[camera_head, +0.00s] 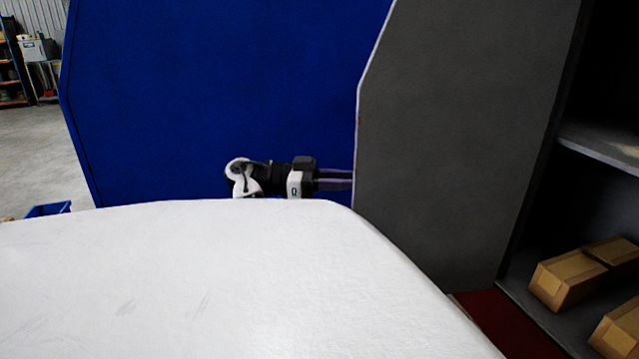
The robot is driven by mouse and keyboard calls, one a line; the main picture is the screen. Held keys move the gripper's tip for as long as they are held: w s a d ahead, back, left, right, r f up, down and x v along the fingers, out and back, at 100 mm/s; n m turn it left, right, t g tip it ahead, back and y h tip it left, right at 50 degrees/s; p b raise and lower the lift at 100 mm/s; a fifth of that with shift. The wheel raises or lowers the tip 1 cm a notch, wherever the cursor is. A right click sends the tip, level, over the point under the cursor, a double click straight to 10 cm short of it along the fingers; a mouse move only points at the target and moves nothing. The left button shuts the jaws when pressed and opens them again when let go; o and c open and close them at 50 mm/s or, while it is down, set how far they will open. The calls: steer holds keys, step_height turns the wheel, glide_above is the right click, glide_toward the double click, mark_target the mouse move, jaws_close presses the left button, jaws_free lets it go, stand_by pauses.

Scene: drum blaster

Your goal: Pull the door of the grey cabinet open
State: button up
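The grey cabinet stands at the right, with its dark shelved inside (560,200) in view. A large flat grey panel (450,140), which looks like its door, stands swung out to the left of the opening. My gripper (350,180) comes in from the left, level, with its two fingers pointing right. The fingertips reach the panel's left edge and their ends are hidden there. I cannot tell whether they grip the edge or lie behind it.
Cardboard boxes (568,279) sit on the cabinet's lower shelf. A large blue panel (220,90) stands behind my gripper. Open concrete floor (40,160) and a blue bin (48,210) show at the left. My own white body fills the front.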

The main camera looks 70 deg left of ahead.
steer(key=shift+b+v, duration=0.3)
steer(key=shift+v, duration=2.55)
